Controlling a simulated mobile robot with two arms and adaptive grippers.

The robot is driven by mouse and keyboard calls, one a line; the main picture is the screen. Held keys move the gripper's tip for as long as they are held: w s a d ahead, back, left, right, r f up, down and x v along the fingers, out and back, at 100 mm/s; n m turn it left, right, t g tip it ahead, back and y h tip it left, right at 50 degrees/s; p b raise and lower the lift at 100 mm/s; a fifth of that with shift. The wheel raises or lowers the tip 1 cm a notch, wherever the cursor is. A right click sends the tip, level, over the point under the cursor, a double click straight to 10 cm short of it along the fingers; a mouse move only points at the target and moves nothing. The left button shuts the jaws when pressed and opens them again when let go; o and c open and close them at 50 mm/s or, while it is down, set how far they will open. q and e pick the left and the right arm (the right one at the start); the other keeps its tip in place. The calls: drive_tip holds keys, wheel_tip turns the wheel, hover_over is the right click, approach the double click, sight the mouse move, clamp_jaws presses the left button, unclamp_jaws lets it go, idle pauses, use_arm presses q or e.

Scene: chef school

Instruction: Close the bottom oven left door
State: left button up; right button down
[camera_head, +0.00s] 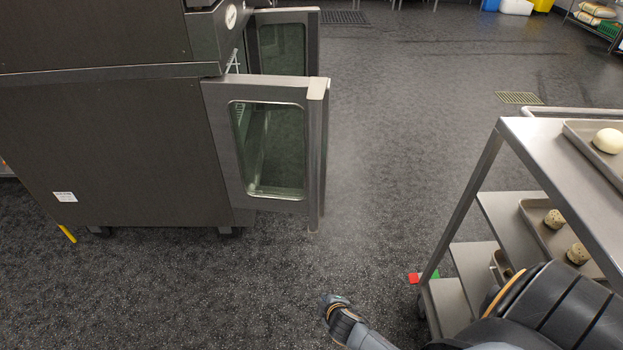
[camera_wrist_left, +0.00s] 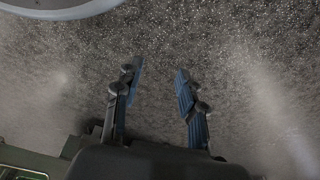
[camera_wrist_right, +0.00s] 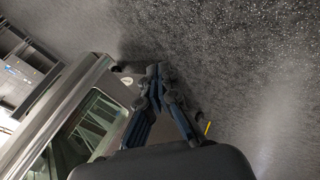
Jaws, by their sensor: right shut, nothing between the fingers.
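The bottom oven left door (camera_head: 222,140) is the near door of the oven, a steel frame around a glass window. It stands open, sticking out from the oven's front. My right gripper (camera_head: 335,303) is below and slightly right of the door's free edge in the head view, over the floor. In the right wrist view its fingers (camera_wrist_right: 158,75) are shut and empty, with a steel-framed glass door (camera_wrist_right: 62,112) at the left. Whether they touch it is unclear. My left gripper (camera_wrist_left: 157,75) is open and empty above the floor in the left wrist view.
A second oven door (camera_head: 313,50) stands open behind the near one. A steel trolley (camera_head: 535,135) with trays of dough stands at the right, close to my right arm. Speckled floor (camera_head: 410,140) is clear between oven and trolley.

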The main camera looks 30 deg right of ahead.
drive_tip(key=w+d+r+n+t+h+b, duration=0.1)
drive_tip(key=w+d+r+t+b, duration=0.1)
drive_tip(key=w+r, duration=0.3)
drive_tip(key=n+t+h+b, duration=0.2)
drive_tip(key=t+h+b, duration=0.3)
drive_tip(key=t+b, duration=0.15)
approach(317, 158)
drive_tip(key=shift+g, duration=0.35)
drive_tip(key=b+x, duration=0.1)
drive_tip(key=x, duration=0.3)
drive_tip(key=b+x, duration=0.1)
drive_tip(key=x, duration=0.1)
drive_tip(key=shift+w+a+r+b, duration=0.15)
drive_tip(key=shift+a+r+b, duration=0.1)
drive_tip(key=shift+r+b, duration=0.1)
use_arm(q)
drive_tip(key=w+r+t, duration=0.2)
drive_tip(key=w+r, duration=0.1)
drive_tip(key=r, duration=1.1)
drive_tip(key=shift+d, duration=0.3)
use_arm(e)
drive_tip(key=shift+w+d, duration=0.25)
drive_tip(key=shift+w, duration=0.15)
drive_tip(key=shift+d, duration=0.1)
